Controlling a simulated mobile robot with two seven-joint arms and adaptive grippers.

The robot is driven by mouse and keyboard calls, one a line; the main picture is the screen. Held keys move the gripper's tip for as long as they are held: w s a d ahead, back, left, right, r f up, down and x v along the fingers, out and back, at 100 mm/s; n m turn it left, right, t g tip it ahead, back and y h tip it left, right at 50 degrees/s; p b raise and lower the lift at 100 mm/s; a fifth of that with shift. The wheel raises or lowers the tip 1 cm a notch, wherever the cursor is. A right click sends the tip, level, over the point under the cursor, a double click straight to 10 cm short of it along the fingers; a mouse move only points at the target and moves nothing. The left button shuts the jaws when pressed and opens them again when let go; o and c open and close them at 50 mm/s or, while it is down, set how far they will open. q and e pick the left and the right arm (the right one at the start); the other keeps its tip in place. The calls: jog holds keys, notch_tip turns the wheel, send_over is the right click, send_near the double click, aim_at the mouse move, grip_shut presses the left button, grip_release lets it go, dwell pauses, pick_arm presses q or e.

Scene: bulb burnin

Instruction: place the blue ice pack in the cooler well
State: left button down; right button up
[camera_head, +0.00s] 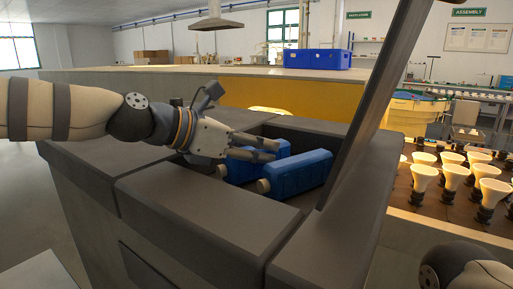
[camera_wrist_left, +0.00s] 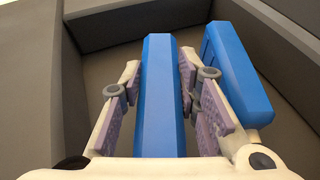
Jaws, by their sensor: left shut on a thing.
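Two blue ice packs with pale caps are in the dark-grey cooler well (camera_head: 205,215). My left gripper (camera_head: 272,147) reaches into the well from the left. It is shut on the farther blue ice pack (camera_head: 240,170), with a finger on each side. The wrist view shows this held pack (camera_wrist_left: 162,110) upright between the purple finger pads. The second blue ice pack (camera_head: 302,174) lies beside it, apart from the fingers; it also shows in the wrist view (camera_wrist_left: 236,75). The held pack's underside is hidden. My right gripper is out of view.
A tilted dark panel (camera_head: 375,95) stands at the well's right edge. Several white bulbs (camera_head: 454,176) stand in a brown tray to the right. A blue crate (camera_head: 317,59) sits on the counter behind. Thick grey walls surround the well.

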pick_arm(q)
jog(key=shift+f, duration=0.1)
jog(key=c, duration=1.2)
grip_release()
jog(key=p+v, duration=0.2)
jog(key=v, duration=1)
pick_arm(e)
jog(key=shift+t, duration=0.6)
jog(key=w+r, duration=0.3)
